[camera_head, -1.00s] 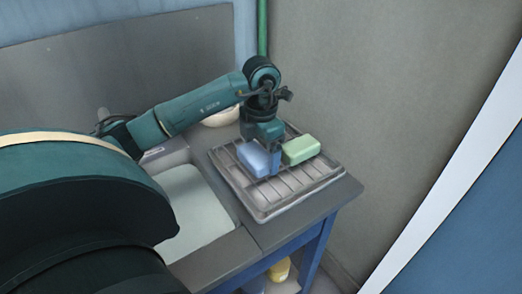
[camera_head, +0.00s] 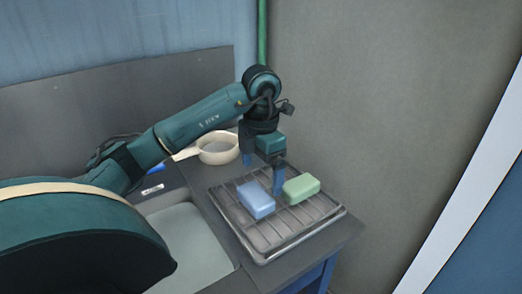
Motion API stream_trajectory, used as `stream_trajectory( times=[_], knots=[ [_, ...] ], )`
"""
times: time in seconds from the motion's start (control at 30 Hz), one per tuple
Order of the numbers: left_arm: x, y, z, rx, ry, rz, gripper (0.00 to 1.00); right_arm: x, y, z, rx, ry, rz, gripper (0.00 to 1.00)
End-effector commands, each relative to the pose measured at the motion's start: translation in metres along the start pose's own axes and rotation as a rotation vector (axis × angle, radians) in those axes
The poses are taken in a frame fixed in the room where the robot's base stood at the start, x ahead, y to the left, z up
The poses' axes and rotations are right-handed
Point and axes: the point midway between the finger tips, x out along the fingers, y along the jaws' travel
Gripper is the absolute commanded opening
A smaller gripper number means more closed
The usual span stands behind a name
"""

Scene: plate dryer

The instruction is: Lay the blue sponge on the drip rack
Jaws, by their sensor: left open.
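The blue sponge (camera_head: 256,200) lies on the left part of the drip rack (camera_head: 279,236), a wire rack in a grey tray. A green sponge (camera_head: 301,188) lies on the rack to its right. My left gripper (camera_head: 270,178) is open, pointing down just behind and above the two sponges. It is empty, and the blue sponge is clear of it. Its fingertips are partly hidden behind the sponges. My right gripper is not in view.
A cream pan (camera_head: 218,150) with a handle stands on the counter behind the rack. A sink basin (camera_head: 190,245) lies left of the rack. A grey wall (camera_head: 400,130) closes off the right side. The front of the rack is bare.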

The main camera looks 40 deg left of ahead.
Motion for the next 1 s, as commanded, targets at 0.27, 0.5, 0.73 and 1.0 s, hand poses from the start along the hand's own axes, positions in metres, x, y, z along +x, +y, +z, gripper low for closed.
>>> stream_trajectory(
  times=[0.27,0.5,0.73,1.0],
  knots=[
    [-0.048,0.000,0.000,0.000,-0.002,0.001,1.00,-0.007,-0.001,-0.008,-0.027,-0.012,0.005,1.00],
    [-0.055,0.000,0.000,0.000,0.001,0.000,1.00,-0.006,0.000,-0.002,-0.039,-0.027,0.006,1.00],
    [-0.055,0.000,0.000,0.000,0.001,-0.001,1.00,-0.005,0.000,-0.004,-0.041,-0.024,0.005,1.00],
    [-0.055,0.000,0.000,0.000,0.001,-0.001,1.00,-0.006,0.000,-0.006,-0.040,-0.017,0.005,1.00]
  ],
)
